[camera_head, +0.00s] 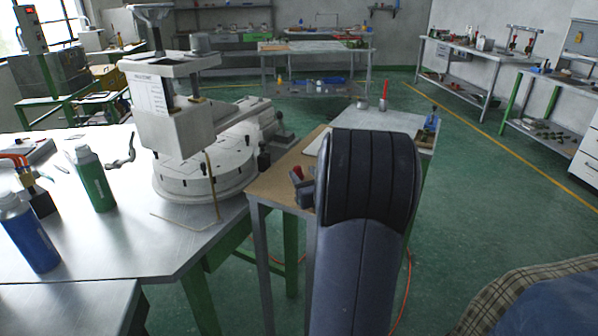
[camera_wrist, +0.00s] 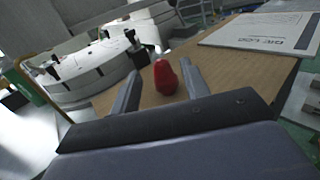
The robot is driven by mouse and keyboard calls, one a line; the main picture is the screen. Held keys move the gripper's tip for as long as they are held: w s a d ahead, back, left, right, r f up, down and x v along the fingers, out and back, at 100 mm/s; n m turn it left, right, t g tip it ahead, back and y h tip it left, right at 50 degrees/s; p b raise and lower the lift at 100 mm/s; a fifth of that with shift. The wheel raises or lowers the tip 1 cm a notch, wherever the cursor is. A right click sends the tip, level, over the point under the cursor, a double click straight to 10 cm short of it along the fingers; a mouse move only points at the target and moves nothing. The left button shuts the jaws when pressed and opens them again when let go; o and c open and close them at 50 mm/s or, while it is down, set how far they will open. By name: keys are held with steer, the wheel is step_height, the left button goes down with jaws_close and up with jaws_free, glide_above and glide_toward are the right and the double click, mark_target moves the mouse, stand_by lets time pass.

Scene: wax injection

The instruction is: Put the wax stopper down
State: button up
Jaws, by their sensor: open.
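The wax stopper, which I take to be the small red rounded piece (camera_wrist: 165,78), stands upright on or just above the brown tabletop in the wrist view. My gripper (camera_wrist: 161,68) has its two grey fingers apart, one on each side of it, with visible gaps. In the head view a bit of red (camera_head: 297,173) shows beside my gripper (camera_head: 304,188), over the brown-topped table (camera_head: 270,184). My own arm hides most of the gripper there. Whether the stopper's base touches the table is hard to tell.
A white round machine (camera_head: 200,172) stands left of the brown table, also in the wrist view (camera_wrist: 88,66). A labelled white sheet or board (camera_wrist: 262,32) lies behind the stopper to the right. Green (camera_head: 95,178) and blue (camera_head: 28,232) bottles stand far left. Bare brown surface surrounds the stopper.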

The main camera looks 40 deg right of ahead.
steer(key=b+v, duration=0.1)
steer(key=v, duration=0.6)
steer(key=shift+s+a, duration=0.1)
steer(key=shift+s, duration=0.2)
